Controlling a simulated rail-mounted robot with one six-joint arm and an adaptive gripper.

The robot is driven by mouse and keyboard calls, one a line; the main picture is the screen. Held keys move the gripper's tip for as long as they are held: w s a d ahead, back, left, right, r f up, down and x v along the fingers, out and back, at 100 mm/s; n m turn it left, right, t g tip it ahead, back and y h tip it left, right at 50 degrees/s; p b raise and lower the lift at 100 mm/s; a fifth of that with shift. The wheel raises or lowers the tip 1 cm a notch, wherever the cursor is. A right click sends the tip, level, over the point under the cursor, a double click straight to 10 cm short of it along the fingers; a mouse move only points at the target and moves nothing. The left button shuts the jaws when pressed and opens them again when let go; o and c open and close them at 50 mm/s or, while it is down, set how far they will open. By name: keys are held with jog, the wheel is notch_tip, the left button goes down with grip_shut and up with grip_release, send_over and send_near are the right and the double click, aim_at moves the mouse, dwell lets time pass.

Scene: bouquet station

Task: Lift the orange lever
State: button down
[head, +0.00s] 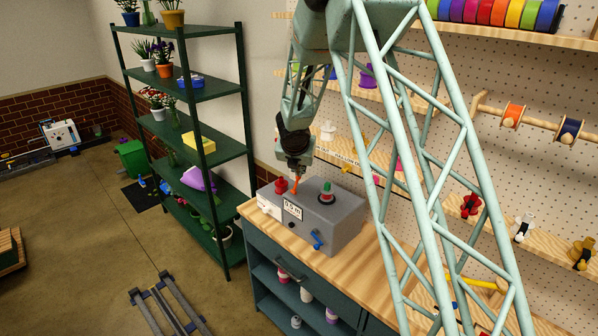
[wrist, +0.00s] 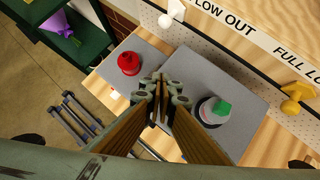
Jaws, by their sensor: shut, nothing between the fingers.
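The orange lever (head: 295,186) stands up from the top of a grey control box (head: 343,217), between a red knob (head: 281,186) and a green-topped button (head: 326,190). My gripper (head: 294,174) is shut and empty, pointing down right at the lever's upper end; I cannot tell whether they touch. In the wrist view my gripper (wrist: 160,88) is shut over the box top, between the red knob (wrist: 129,63) and the green button (wrist: 218,108). The lever is hidden behind the fingers there.
The box stands on a wooden bench top (head: 372,262). A green plant rack (head: 215,155) stands to the left.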

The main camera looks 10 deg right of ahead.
jog(key=shift+s+r, duration=0.1)
jog(key=d+r+p+v, duration=0.1)
jog(key=d+p+v, duration=0.1)
jog(key=v, duration=1)
jog(key=shift+w+d+r+p, duration=0.25)
jog(key=shift+d+p, duration=0.1)
jog(key=shift+d, duration=0.1)
dwell(0.4)
